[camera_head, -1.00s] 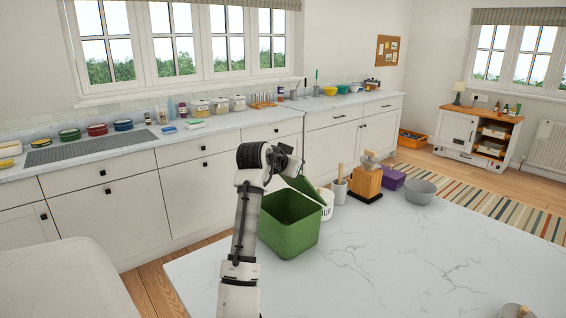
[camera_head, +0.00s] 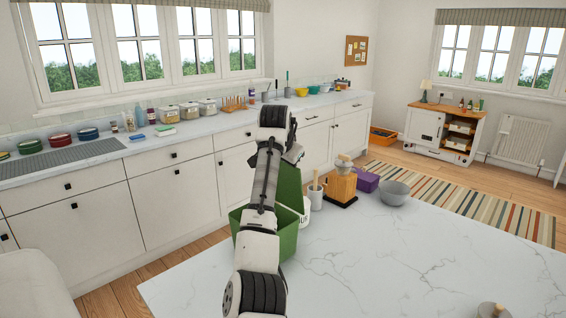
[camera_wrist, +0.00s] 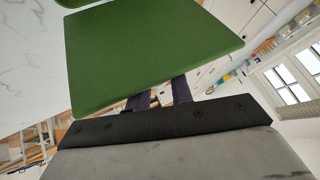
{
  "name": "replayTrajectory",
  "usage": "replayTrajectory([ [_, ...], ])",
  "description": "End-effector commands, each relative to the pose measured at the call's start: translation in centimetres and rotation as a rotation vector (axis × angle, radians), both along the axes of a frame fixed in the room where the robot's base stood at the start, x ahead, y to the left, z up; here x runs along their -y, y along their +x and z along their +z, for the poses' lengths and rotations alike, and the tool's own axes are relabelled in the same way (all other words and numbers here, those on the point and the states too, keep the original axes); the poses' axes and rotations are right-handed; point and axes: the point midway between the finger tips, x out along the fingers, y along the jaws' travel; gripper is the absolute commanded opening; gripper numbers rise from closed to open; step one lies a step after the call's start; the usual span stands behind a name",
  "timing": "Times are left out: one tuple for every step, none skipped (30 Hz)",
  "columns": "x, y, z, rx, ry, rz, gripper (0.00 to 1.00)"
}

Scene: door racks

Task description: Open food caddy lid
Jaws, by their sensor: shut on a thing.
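The green food caddy (camera_head: 288,243) stands on the white marble worktop, partly hidden behind my arm. Its green lid (camera_head: 289,186) stands raised, close to upright, at the back of the caddy. My gripper (camera_head: 294,156) is at the lid's upper edge, and its fingers are mostly hidden in the head view. In the wrist view the lid (camera_wrist: 150,55) fills the upper middle as a flat green panel. The two dark fingers of my gripper (camera_wrist: 160,97) are shut on its edge.
The worktop's right and front are mostly clear. The window counter (camera_head: 215,124) runs behind.

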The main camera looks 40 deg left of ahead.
Motion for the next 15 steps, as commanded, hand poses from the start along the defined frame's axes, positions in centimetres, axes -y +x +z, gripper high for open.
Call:
replayTrajectory([
  [0.06, -0.06, -0.20, -0.009, -0.004, 0.000, 0.00],
  [0.06, -0.05, -0.21, -0.009, -0.004, 0.000, 0.00],
  [0.06, -0.06, -0.23, -0.009, -0.004, 0.000, 0.00],
  [0.06, -0.07, -0.24, -0.010, -0.005, -0.001, 0.00],
  [0.06, -0.07, -0.25, -0.010, -0.005, -0.001, 0.00],
  [0.05, -0.07, -0.26, -0.010, -0.005, -0.001, 0.00],
  [0.05, -0.08, -0.27, -0.010, -0.005, -0.001, 0.00],
  [0.05, -0.08, -0.28, -0.010, -0.006, 0.000, 0.00],
  [0.04, -0.09, -0.30, -0.010, -0.006, 0.000, 0.00],
  [0.04, -0.09, -0.31, -0.011, -0.006, 0.001, 0.00],
  [0.04, -0.09, -0.31, -0.010, -0.006, 0.000, 0.26],
  [0.04, -0.08, -0.32, -0.010, -0.006, 0.000, 0.31],
  [0.03, -0.08, -0.30, -0.009, -0.005, 0.000, 0.35],
  [0.02, -0.08, -0.29, -0.009, -0.005, 0.000, 0.39],
  [0.02, -0.07, -0.26, -0.008, -0.004, 0.000, 0.44],
])
